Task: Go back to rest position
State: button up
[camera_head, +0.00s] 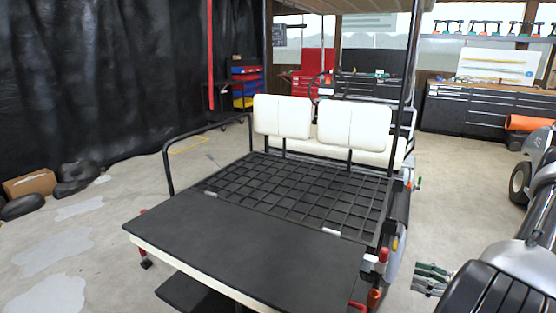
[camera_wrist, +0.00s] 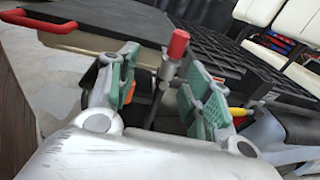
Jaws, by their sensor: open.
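My gripper (camera_head: 433,279) is at the lower right of the head view, to the right of the cart's rear corner and apart from it. In the wrist view its green-padded fingers (camera_wrist: 165,88) are apart with nothing held between them. A red-capped handle (camera_wrist: 178,44) shows beyond and between the fingers; I cannot tell its exact distance. The cart's flat black rear deck (camera_head: 245,243) fills the middle of the head view, with a black grid panel (camera_head: 320,195) and white seat backs (camera_head: 283,116) behind it. The roof (camera_head: 378,5) shows at the top edge.
Black roof posts (camera_head: 409,65) rise from the cart. A red loop handle (camera_wrist: 38,20) sticks out from the deck edge in the wrist view. A cardboard box (camera_head: 30,184) lies far left. Dark tool cabinets (camera_head: 468,108) line the back right. Open concrete floor lies left of the cart.

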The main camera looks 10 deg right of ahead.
jog(key=s+a+r+n+g, duration=0.2)
jog(key=s+a+n+g, duration=0.2)
jog(key=s+g, duration=0.3)
jog(key=s+r+n+g+h, duration=0.3)
jog(key=s+r+n+g, duration=0.2)
jog(key=r+n, duration=0.3)
jog(key=a+r+n+t+h, duration=0.2)
jog(key=a+r+n+h, duration=0.1)
jog(key=r, duration=0.6)
jog(key=s+a+r+n+t+h, duration=0.1)
jog(key=a+r+n+h, duration=0.2)
jog(key=r+n, duration=0.3)
jog(key=a+r+n+t+h, duration=0.2)
jog(key=a+r+n+h, duration=0.1)
jog(key=r, duration=1)
jog(key=shift+s+n+t+h, duration=0.3)
jog(key=shift+s+n+h, duration=0.1)
jog(key=shift+n+h, duration=0.4)
jog(key=shift+r, duration=0.1)
